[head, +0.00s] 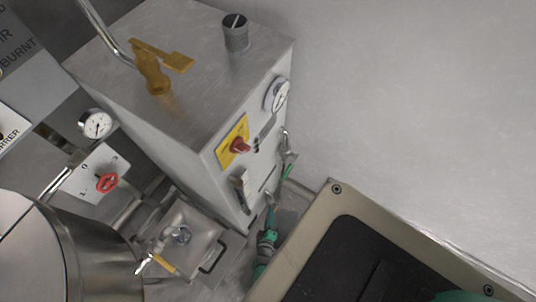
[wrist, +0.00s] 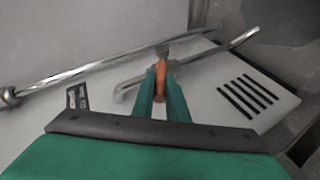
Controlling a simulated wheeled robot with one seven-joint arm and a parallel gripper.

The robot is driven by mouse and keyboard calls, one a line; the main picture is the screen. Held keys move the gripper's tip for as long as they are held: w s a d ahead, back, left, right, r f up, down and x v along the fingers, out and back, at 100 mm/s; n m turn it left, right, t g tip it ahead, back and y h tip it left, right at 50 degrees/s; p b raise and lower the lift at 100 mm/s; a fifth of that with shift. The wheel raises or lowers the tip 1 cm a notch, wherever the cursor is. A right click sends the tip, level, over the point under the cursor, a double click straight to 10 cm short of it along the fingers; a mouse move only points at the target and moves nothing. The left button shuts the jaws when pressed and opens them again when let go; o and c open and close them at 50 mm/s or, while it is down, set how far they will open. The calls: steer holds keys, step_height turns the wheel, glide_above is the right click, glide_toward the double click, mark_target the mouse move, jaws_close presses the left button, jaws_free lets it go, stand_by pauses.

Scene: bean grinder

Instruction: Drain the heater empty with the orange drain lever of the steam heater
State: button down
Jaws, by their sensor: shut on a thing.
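The steam heater appears to be the grey steel box (head: 185,75) in the head view. It has a red knob on a yellow plate and a dial gauge on its front. In the wrist view the orange drain lever (wrist: 160,74) stands between the two green fingers of my gripper (wrist: 161,90), at a metal pipe. My gripper is shut on the lever, and the fingers cover part of it. In the head view green parts of my arm (head: 265,250) show low beside the heater's front. The lever and fingertips cannot be made out there.
A brass valve (head: 153,75) and a black-topped knob (head: 236,32) sit on top of the heater. A small steel tray (head: 205,225) and a round steel vessel (head: 60,255) stand at lower left. In the wrist view a long metal rod (wrist: 85,75) crosses at left, near a slotted white panel (wrist: 215,105).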

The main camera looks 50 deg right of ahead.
steer(key=shift+s+d+f, duration=0.1)
stand_by(0.6)
steer(key=c, duration=1.7)
jaws_free()
steer(key=shift+c, duration=0.2)
steer(key=shift+a, duration=0.55)
steer(key=v, duration=1)
steer(key=shift+d, duration=0.15)
steer(key=shift+s, duration=0.15)
steer(key=shift+c, duration=0.4)
